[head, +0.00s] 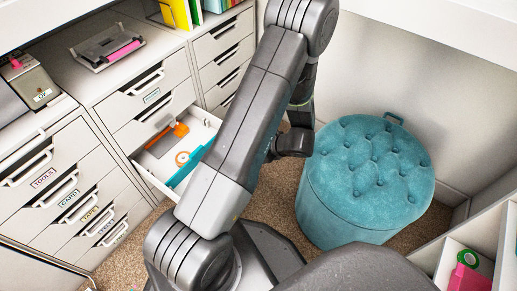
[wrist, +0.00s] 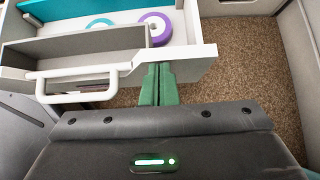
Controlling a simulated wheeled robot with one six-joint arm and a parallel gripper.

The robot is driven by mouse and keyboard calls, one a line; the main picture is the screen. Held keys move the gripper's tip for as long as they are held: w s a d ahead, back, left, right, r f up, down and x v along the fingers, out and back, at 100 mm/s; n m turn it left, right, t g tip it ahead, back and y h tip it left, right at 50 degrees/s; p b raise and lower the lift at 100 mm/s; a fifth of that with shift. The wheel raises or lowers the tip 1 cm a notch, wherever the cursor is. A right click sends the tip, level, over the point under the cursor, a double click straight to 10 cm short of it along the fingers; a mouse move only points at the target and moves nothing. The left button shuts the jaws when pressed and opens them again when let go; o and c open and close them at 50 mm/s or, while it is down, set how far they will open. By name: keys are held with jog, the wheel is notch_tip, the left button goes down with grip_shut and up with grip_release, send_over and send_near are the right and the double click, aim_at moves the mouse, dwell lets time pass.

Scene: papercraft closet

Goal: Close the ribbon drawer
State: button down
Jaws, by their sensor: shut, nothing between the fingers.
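One drawer (head: 206,117) stands pulled out of the middle cabinet in the head view; my arm covers part of it. No label shows on it, so I cannot read whether it is the ribbon drawer. It holds an orange item, an orange ring and a teal strip. In the wrist view an open drawer (wrist: 193,56) with a white bar handle (wrist: 75,76) holds a teal piece, a purple roll (wrist: 156,28) and a pale roll. My gripper (wrist: 158,72) is shut and empty, its green fingertips at the drawer's front, right of the handle. I cannot tell whether they touch.
A teal tufted stool (head: 366,180) stands right of my arm. Closed drawers labelled TOOLS, CARD and TAPE (head: 90,215) are at the left. A bin with a pink item (head: 467,275) is at the lower right. Carpet (wrist: 240,80) is clear right of the drawer.

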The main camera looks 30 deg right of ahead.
jog(key=w+a, duration=0.5)
jog(key=w, duration=0.8)
jog(key=w+a, duration=0.6)
jog(key=w, duration=0.7)
jog(key=shift+w, duration=0.25)
jog(key=shift+s, duration=0.1)
